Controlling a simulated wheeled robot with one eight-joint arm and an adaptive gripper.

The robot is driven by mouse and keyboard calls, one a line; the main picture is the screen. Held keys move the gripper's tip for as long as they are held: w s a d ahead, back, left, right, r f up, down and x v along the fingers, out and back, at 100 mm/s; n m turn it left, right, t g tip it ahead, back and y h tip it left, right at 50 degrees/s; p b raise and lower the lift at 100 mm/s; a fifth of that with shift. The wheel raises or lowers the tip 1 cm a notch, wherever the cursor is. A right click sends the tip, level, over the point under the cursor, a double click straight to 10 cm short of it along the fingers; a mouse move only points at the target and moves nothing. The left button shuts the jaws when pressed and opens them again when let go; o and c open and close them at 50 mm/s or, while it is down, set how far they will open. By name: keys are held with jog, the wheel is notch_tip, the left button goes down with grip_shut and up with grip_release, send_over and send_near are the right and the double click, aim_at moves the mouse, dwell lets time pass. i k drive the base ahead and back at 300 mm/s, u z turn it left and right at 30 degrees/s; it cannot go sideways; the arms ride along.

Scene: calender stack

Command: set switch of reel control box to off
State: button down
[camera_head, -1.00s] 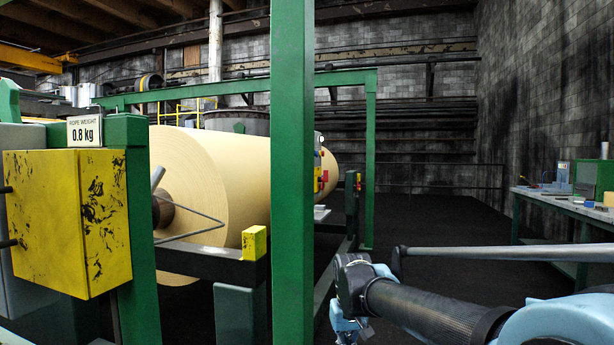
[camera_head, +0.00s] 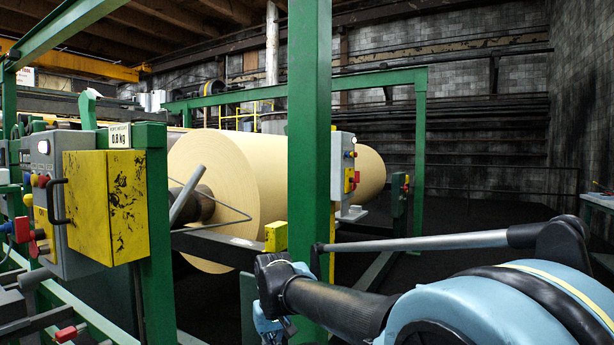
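No label reading reel control box is legible. A grey control box (camera_head: 343,165) is on the middle green post, with a yellow plate, a red switch handle and small knobs on its right side. Another grey control box (camera_head: 68,240) stands at the left, with a yellow panel, a dark handle, several coloured buttons and a red switch. The switch positions are too small to tell. My arm (camera_head: 335,300) reaches in from the lower right in front of the middle post, apart from both boxes as far as I can see.
A big cream paper roll (camera_head: 262,180) lies behind the posts. The middle green post (camera_head: 309,100) stands close in front of me. A yellow block (camera_head: 276,236) sits on the frame rail. The dark floor at the right (camera_head: 480,222) is clear, with a workbench edge (camera_head: 597,200) beyond.

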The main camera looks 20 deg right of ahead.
aim_at(356, 180)
jog(key=u, duration=0.1)
jog(key=k, duration=1.2)
jog(key=z, duration=0.8)
jog(key=i, duration=1)
